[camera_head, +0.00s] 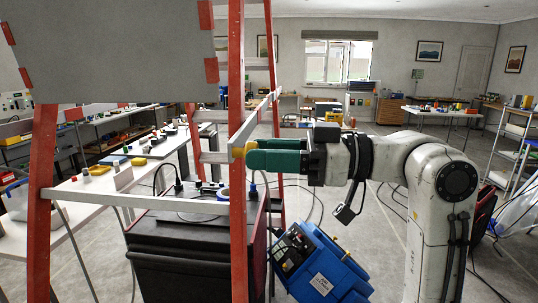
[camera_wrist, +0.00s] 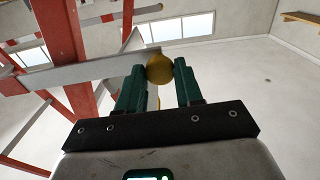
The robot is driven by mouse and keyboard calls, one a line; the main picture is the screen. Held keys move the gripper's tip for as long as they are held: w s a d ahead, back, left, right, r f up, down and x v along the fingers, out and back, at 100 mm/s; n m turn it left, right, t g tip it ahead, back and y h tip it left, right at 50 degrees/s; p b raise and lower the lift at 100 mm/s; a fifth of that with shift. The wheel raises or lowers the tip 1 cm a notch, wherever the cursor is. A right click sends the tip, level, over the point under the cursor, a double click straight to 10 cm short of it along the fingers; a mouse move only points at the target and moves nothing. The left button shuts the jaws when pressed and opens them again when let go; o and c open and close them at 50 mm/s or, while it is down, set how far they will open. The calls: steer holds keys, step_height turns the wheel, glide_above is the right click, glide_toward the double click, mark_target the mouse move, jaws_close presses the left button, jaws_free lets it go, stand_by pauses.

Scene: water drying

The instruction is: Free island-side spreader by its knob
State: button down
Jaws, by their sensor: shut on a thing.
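A red stepladder (camera_head: 237,95) stands in front of me with grey metal spreader bars between its legs. A yellow knob (camera_head: 239,152) sits at the near end of a spreader bar (camera_head: 258,121), beside the red leg. My gripper (camera_head: 247,154) reaches in from the right with its green fingers at the knob. In the wrist view the yellow knob (camera_wrist: 160,68) is between the two green fingertips, and my gripper is shut on it. The grey spreader (camera_wrist: 85,72) runs left from the knob toward the red ladder legs. The head view hides the fingers' far side.
A long white table (camera_head: 75,200) with small items is at left. Cables lie on the floor. Open floor lies behind, toward the window.

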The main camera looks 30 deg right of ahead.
steer(key=shift+w+d+f+n+b, duration=0.1)
steer(key=shift+f+n+b, duration=0.6)
steer(key=shift+f+b, duration=0.55)
steer(key=shift+w+d+f+n+b, duration=0.1)
steer(key=shift+f+n+b, duration=0.7)
steer(key=shift+b, duration=0.7)
steer(key=c, duration=0.7)
jaws_free()
steer(key=shift+c, duration=0.2)
steer(key=b+v, duration=0.1)
steer(key=v, duration=0.9)
steer(key=shift+s+d, duration=0.2)
steer(key=shift+d, duration=0.15)
